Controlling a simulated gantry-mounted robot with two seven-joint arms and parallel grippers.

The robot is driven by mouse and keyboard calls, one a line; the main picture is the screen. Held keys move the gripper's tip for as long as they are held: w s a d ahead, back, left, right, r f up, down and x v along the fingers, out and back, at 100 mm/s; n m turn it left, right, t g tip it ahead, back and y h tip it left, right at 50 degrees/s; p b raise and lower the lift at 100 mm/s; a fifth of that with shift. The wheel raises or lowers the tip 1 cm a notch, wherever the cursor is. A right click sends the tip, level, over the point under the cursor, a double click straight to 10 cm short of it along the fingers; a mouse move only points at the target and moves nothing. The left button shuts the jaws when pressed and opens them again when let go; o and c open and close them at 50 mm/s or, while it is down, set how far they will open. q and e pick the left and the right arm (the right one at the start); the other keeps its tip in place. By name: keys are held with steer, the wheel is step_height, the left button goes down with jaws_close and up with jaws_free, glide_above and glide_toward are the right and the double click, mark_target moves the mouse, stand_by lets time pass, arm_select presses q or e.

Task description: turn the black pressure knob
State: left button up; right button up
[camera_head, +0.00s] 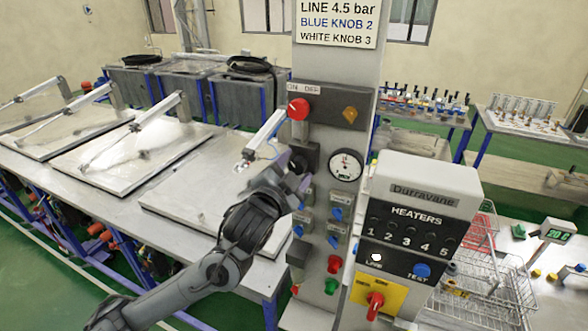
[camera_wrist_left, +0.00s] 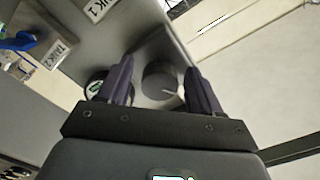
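The black pressure knob (camera_wrist_left: 160,80) is a round dark knob with a white mark, on the grey panel in the left wrist view. It lies between the two fingers of my left gripper (camera_wrist_left: 158,66), which is open with a finger on either side. Gaps show between the fingers and the knob. In the head view my left gripper (camera_head: 292,178) is at the panel's left edge, beside the dark knob area (camera_head: 304,153), which it partly covers. The round white pressure gauge (camera_head: 346,166) is right of it. My right gripper is not in view.
A red button (camera_head: 298,109) sits above, with blue valve knobs (camera_head: 337,213) below. A sign (camera_head: 338,22) reads LINE 4.5 bar. The heater box (camera_head: 419,220) stands right of the panel. A table with flat lids (camera_head: 195,195) is on the left.

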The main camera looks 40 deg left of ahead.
arm_select(q)
steer(key=shift+s, duration=0.1)
steer(key=shift+s+d, duration=0.1)
steer(key=shift+s, duration=0.1)
steer(key=b+v, duration=0.9)
steer(key=v, duration=0.1)
steer(key=shift+s, duration=0.1)
stand_by(0.5)
